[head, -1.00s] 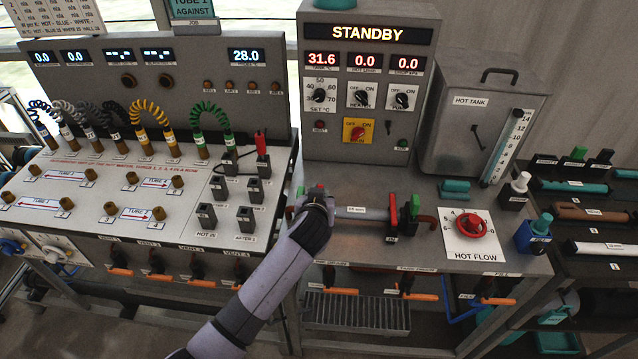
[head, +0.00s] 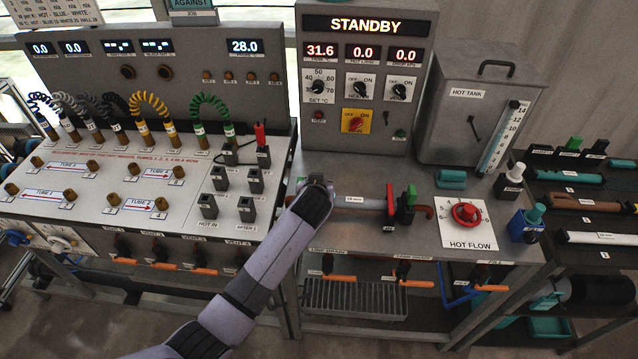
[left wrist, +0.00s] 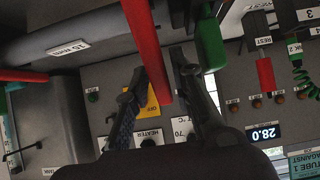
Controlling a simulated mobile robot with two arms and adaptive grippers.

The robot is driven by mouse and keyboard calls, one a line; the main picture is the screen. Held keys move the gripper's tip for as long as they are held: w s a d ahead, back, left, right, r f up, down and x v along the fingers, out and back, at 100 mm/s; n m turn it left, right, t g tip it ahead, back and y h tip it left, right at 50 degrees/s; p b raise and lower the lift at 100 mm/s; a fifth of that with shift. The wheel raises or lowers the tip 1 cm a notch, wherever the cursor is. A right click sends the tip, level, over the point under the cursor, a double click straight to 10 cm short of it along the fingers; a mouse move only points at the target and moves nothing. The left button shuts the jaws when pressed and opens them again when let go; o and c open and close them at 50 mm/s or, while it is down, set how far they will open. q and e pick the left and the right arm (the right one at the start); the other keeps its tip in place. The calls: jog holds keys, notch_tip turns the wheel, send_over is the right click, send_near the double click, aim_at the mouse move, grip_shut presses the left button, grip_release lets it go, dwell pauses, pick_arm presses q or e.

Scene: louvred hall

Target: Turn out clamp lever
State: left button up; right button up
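The test pipe (head: 362,201) lies across the bench top with a "15 mm" label. At its right end stand an upright red clamp lever (head: 390,199) and a green block (head: 408,203). My left gripper (head: 318,184) is at the pipe's left end and mostly hides the clamp there. In the left wrist view a near red lever (left wrist: 148,45) runs between the spread fingers of my left gripper (left wrist: 160,72), with some gap beside it. A green block (left wrist: 211,42) is beside the right-hand finger. My right gripper is out of view.
The control cabinet (head: 364,128) reads STANDBY behind the pipe. The hot flow knob (head: 466,213) is to the right. The socket panel (head: 100,185) with coiled leads stands to the left. Orange-handled drain valves (head: 330,275) hang below the front edge.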

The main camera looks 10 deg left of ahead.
pick_arm(q)
jog(key=shift+o, duration=0.9)
jog(key=v, duration=1.2)
jog(key=shift+c, duration=0.2)
